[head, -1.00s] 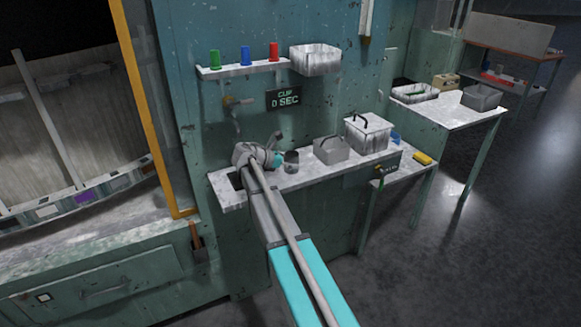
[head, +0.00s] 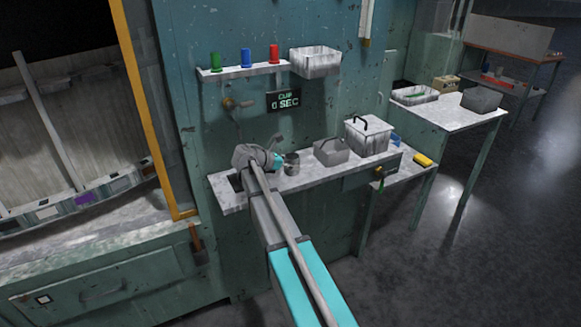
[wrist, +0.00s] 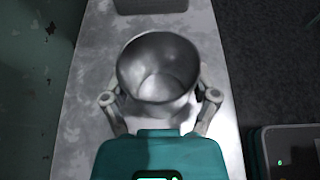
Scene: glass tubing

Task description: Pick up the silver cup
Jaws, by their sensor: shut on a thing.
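The silver cup (wrist: 158,68) is a round, open-topped metal cup, seen from above in the wrist view. Its inside looks empty. My gripper (wrist: 157,98) has one finger on each side of the cup and is shut on it. The cup stands upright over the narrow speckled shelf; I cannot tell whether it still touches it. In the head view the cup (head: 291,163) shows small and dark just right of my gripper (head: 281,162), which reaches over the shelf's left part. The fingertips are hard to make out there.
Above are green, blue and red cups (head: 246,57), a white bin (head: 316,63) and a "CUP 0 SEC" display (head: 284,100). A tap (head: 236,104) juts from the wall.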

